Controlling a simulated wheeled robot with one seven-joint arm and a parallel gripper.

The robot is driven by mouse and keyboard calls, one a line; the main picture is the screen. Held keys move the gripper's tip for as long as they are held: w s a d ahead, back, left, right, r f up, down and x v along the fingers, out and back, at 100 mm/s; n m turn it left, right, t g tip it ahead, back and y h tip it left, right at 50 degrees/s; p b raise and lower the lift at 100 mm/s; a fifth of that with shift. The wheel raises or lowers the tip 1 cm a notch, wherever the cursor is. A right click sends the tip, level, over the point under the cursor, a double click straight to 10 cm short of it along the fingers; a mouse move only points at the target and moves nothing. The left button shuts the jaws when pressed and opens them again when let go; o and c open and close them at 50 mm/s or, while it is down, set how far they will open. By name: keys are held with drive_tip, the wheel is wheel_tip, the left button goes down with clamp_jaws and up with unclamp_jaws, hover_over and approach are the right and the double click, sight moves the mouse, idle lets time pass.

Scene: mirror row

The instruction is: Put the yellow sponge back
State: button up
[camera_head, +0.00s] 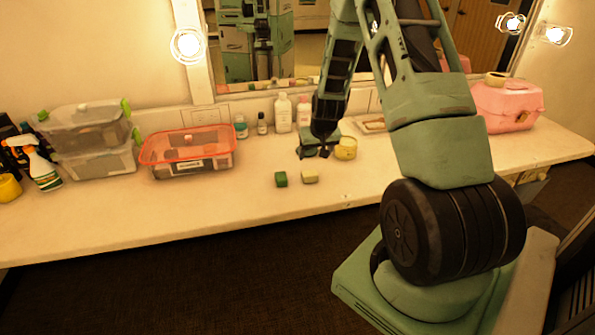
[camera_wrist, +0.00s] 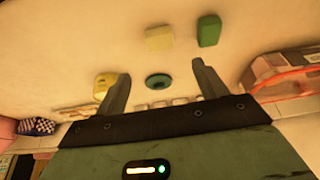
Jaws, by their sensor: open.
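The yellow sponge (camera_head: 310,177) is a small pale yellow block lying on the counter, just right of a dark green sponge (camera_head: 281,179). In the wrist view the yellow sponge (camera_wrist: 158,38) lies flat beyond my fingertips, apart from them, with the green sponge (camera_wrist: 208,30) to its right. My gripper (camera_wrist: 160,72) is open, with nothing held between its fingers. In the head view my gripper (camera_head: 318,150) is low over the counter, behind the yellow sponge. A green round item (camera_wrist: 158,81) shows between the fingers in the wrist view.
A yellow jar (camera_head: 346,149) stands just right of my gripper. A clear bin with an orange rim (camera_head: 188,152) is to the left, bottles (camera_head: 283,113) stand behind, and a pink case (camera_head: 508,106) is at right. The counter's front strip is clear.

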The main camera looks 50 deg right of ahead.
drive_tip(key=a+r+n+y, duration=0.25)
drive_tip(key=a+r, duration=0.25)
drive_tip(key=a, duration=0.9)
drive_tip(key=a+r+n+y, duration=0.1)
drive_tip(key=a+r+n, duration=0.3)
drive_tip(key=a, duration=1.1)
drive_tip(key=s+a+r+n+g, duration=0.25)
drive_tip(key=s+a+r, duration=0.35)
drive_tip(key=s+a, duration=0.45)
drive_tip(key=s+a+r+n, duration=0.1)
drive_tip(key=s+a+n, duration=0.1)
drive_tip(key=s, duration=0.5)
drive_tip(key=s+a+r+n+g, duration=0.1)
drive_tip(key=s+a+n, duration=0.2)
drive_tip(key=s, duration=0.5)
drive_tip(key=shift+s+a+r, duration=0.25)
drive_tip(key=shift+a+r, duration=0.15)
drive_tip(key=shift+a, duration=0.35)
drive_tip(key=shift+h, duration=0.25)
